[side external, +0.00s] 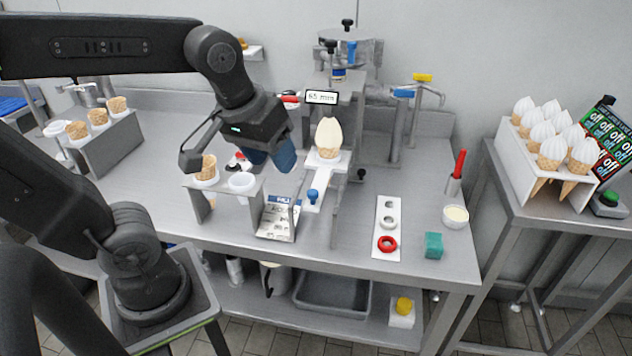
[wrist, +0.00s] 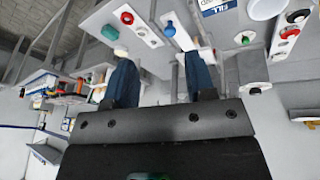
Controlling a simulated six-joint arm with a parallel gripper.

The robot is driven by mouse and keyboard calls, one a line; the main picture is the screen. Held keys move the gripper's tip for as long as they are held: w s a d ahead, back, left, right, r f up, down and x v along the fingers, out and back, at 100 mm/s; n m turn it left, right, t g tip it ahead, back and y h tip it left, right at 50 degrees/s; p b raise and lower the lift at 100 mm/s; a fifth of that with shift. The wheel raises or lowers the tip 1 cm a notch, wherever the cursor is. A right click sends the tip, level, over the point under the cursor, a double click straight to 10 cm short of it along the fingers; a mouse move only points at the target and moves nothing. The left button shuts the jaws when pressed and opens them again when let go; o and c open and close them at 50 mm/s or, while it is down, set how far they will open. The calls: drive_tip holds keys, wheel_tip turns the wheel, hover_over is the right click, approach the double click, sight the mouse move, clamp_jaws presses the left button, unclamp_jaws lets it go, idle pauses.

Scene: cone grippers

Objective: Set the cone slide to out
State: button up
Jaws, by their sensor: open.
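The cone slide (side external: 319,182) is a white strip with a blue knob (side external: 313,196) at its front end. A filled cone (side external: 328,138) stands upright at its back end, below a display reading what looks like "65 mm". My gripper (side external: 272,160) is in the air to the left of the slide, apart from the knob. Its two blue fingers are spread with nothing between them. In the wrist view the fingers (wrist: 160,62) show apart, with the blue knob (wrist: 170,29) beyond them. How far the slide is pushed in or out is hard to tell.
Metal uprights flank the slide.

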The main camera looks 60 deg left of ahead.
sight(313, 191)
drive_tip(key=w+a+r+n+g, duration=0.1)
drive_tip(key=w+a+n+g, duration=0.25)
drive_tip(key=w+n, duration=0.8)
drive_tip(key=shift+n+g, duration=0.35)
drive_tip(key=shift+n, duration=0.5)
drive_tip(key=f, duration=0.4)
drive_tip(key=s+f, duration=0.1)
drive_tip(key=f, duration=0.4)
drive_tip(key=s+f, duration=0.1)
drive_tip(key=f, duration=0.3)
drive_tip(key=shift+d+f, duration=0.2)
drive_tip(key=shift+f, duration=0.05)
clamp_jaws()
